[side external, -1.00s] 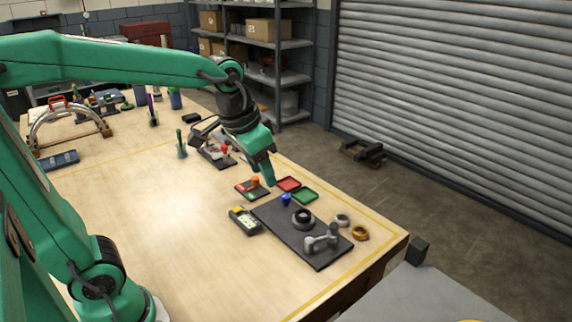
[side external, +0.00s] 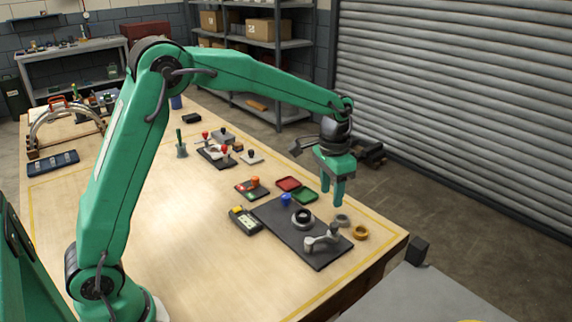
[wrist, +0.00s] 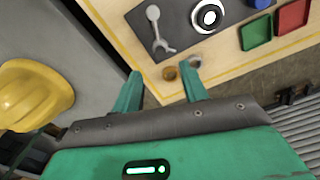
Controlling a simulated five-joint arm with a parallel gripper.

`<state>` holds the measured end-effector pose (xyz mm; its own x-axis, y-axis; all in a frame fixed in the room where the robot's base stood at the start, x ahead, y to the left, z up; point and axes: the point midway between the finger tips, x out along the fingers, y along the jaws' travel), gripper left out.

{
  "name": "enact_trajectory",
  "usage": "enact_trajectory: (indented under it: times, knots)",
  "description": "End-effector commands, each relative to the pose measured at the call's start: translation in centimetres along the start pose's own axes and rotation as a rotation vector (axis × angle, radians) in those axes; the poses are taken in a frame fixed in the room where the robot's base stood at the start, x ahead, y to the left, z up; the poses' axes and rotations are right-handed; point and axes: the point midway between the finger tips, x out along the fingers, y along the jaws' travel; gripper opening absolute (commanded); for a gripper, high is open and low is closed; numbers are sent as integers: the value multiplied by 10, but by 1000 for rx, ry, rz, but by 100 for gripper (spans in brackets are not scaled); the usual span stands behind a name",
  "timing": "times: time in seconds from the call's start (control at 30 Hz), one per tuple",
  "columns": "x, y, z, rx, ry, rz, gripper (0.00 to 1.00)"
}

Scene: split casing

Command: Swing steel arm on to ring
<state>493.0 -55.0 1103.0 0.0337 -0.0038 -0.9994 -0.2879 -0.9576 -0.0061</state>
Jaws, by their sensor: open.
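The steel arm (side external: 321,242) lies on the dark base plate (side external: 318,256) near its front end. In the wrist view the steel arm (wrist: 156,28) has a round end and a forked end, and it lies apart from the ring. My gripper (side external: 332,198) is open and empty, above the table's right edge and behind the plate. Its two fingers show in the wrist view (wrist: 160,88), pointing toward the plate.
A brass ring (side external: 360,233) and a grey ring (side external: 342,220) lie beside the plate. A blue knob (side external: 286,199) stands on the plate's far end. Red (side external: 288,184) and green (side external: 305,194) trays sit behind it. A yellow hard hat (wrist: 32,95) is at left.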

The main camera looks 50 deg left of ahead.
Motion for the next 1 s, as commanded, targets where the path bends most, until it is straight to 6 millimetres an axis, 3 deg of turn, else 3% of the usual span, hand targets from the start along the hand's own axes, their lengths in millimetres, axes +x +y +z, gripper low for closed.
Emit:
enact_trajectory:
  times: [0.2, 0.67, 1.0]
  knots:
    - [21, 2, -14, 21, -30, 6, 43]
    - [32, 2, -16, 23, -36, 7, 43]
    - [69, 2, -14, 23, -36, 7, 43]
